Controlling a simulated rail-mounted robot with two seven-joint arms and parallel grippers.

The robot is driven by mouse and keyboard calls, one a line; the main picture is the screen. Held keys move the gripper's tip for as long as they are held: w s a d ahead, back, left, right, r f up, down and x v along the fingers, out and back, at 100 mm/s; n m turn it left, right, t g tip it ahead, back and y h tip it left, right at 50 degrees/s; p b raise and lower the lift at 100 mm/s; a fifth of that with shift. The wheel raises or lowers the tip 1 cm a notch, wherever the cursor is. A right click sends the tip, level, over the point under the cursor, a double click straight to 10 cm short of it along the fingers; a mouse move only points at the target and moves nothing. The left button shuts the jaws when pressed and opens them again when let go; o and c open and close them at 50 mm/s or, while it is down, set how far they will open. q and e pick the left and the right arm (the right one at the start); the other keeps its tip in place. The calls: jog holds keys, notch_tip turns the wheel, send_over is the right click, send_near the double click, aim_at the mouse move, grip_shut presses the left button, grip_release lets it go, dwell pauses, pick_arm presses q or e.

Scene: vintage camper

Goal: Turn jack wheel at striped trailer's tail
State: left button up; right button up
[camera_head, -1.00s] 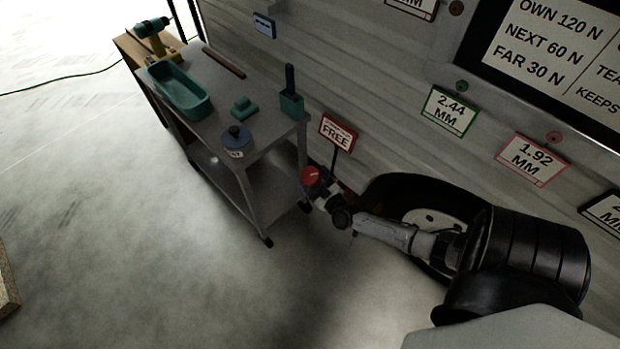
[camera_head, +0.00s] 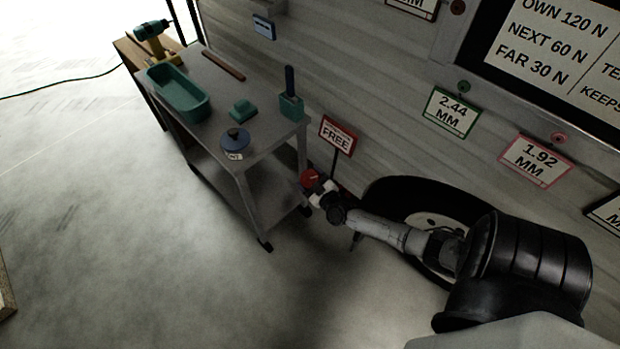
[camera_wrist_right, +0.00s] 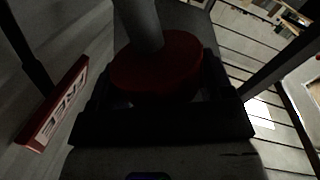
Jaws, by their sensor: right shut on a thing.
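The red jack wheel (camera_head: 309,178) sits low beside the striped trailer wall, next to the cart's near leg. My right gripper (camera_head: 318,187) reaches it from the right and is shut on it. In the right wrist view the red wheel (camera_wrist_right: 155,68) lies between the dark fingers of my right gripper (camera_wrist_right: 158,95), and a grey post rises from the wheel. The lower part of the wheel is hidden by the gripper. My left gripper is not in view.
A red-framed FREE sign (camera_head: 337,136) stands just behind the wheel. A grey cart (camera_head: 265,140) with a teal tray (camera_head: 178,92) and small items stands close on the left. A black tire (camera_head: 425,195) is behind my right arm.

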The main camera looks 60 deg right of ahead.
jog(key=c, duration=0.3)
jog(key=shift+c, duration=0.2)
jog(key=m+h+p, duration=0.1)
jog(key=h, duration=0.1)
jog(key=shift+a+m+h+p, duration=0.1)
jog(key=shift+m+h+p, duration=0.2)
jog(key=shift+m+p, duration=0.1)
jog(key=m+g+h, duration=0.1)
jog(key=m+h, duration=0.1)
jog(key=h, duration=0.1)
jog(key=shift+f+m+g+h, duration=0.1)
jog(key=shift+m+g+h, duration=0.2)
jog(key=shift+g, duration=0.1)
jog(key=m+g+h, duration=0.1)
jog(key=m+h, duration=0.1)
jog(key=shift+f+g+h, duration=0.1)
jog(key=shift+g+h, duration=0.3)
jog(key=shift+m+g+h+b, duration=0.65)
jog(key=shift+m+g+h, duration=0.4)
jog(key=shift+m, duration=0.25)
jog(key=shift+m+g+h, duration=0.25)
jog(key=shift+m, duration=0.05)
